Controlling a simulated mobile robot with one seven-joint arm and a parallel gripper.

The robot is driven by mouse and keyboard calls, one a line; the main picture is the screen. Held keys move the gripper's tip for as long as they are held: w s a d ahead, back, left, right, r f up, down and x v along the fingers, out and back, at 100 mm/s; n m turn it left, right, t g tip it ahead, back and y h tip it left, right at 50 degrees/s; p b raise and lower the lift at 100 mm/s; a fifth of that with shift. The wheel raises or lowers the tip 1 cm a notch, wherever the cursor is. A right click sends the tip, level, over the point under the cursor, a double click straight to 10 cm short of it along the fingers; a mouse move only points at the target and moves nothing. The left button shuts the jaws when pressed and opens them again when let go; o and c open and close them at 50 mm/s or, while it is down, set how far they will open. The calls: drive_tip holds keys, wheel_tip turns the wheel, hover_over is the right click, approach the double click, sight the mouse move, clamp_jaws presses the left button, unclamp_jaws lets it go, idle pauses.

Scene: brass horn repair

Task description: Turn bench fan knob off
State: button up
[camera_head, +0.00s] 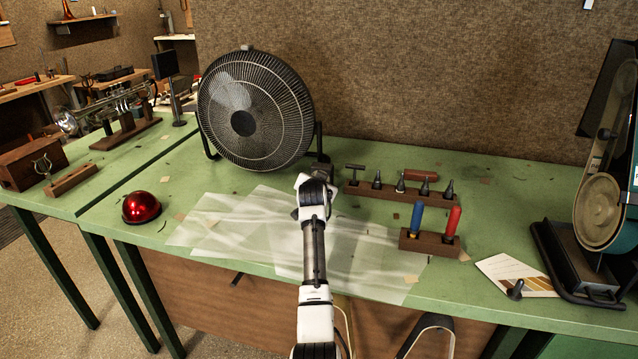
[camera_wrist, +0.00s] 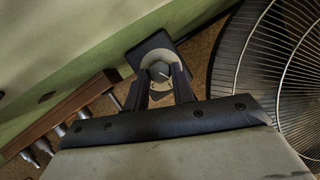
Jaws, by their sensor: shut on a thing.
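The bench fan (camera_head: 255,110) stands on the green bench, and its wire guard also shows at the right in the wrist view (camera_wrist: 275,60). A small round grey knob (camera_wrist: 160,71) with a pale pointer line sits on a dark square box (camera_wrist: 153,47). My gripper (camera_wrist: 160,82) has its two fingers on either side of the knob and is shut on it. In the head view my gripper (camera_head: 318,176) is at the fan's lower right, and my arm hides the knob there. I cannot tell which setting the pointer marks.
A wooden rack of metal tips (camera_head: 400,193) stands close to the right of my gripper. A block with blue and red handled tools (camera_head: 430,242) is nearer the front. Translucent sheets (camera_head: 235,235) lie under my arm. A red dome (camera_head: 141,207) sits at left, a belt machine (camera_head: 600,210) at right.

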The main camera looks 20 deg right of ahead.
drive_tip(key=n, duration=0.1)
drive_tip(key=n+g+h, duration=0.1)
drive_tip(key=n+h, duration=0.1)
drive_tip(key=shift+w+a+n+g+b, duration=0.15)
drive_tip(key=shift+a+n+g+b, duration=0.15)
drive_tip(key=shift+g+b, duration=0.1)
drive_tip(key=shift+h, duration=0.3)
idle(0.3)
drive_tip(key=o, duration=1)
drive_tip(key=b+v, duration=0.3)
drive_tip(key=v, duration=1)
drive_tip(key=shift+s+a+r, duration=0.2)
drive_tip(key=shift+r, duration=0.15)
